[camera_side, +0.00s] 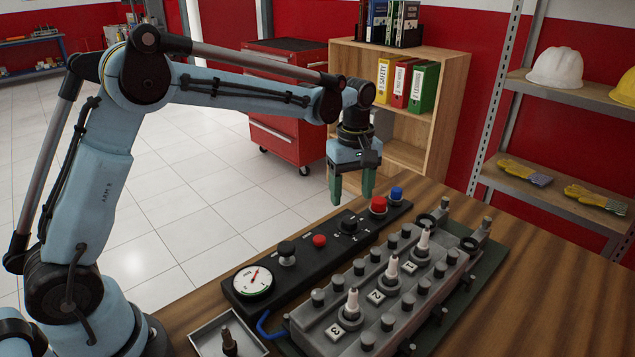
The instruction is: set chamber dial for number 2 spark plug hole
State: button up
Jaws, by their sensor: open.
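My gripper (352,188) hangs above the far part of the black control panel (305,269), its two green fingers apart and empty, touching nothing. The panel carries a black selector (350,222) with small white marks and a black knob (286,250) nearer the gauge. I cannot tell which is the chamber dial, nor read its setting. The grey engine block (322,320) has plates marked 1 (410,268), 2 (376,296) and 3 (337,329).
The panel also has a round gauge (253,281), a small red button (320,240), a larger red button (378,204) and a blue button (396,193). A blue hose (264,326) runs toward the block. A metal tray (201,335) holds a dark plug-like part (229,342). The right tabletop is clear.

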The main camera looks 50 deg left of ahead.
aim_at(350, 220)
notch_tip(350, 220, down, 7)
jog(key=shift+r, duration=0.2)
jog(key=c, duration=1)
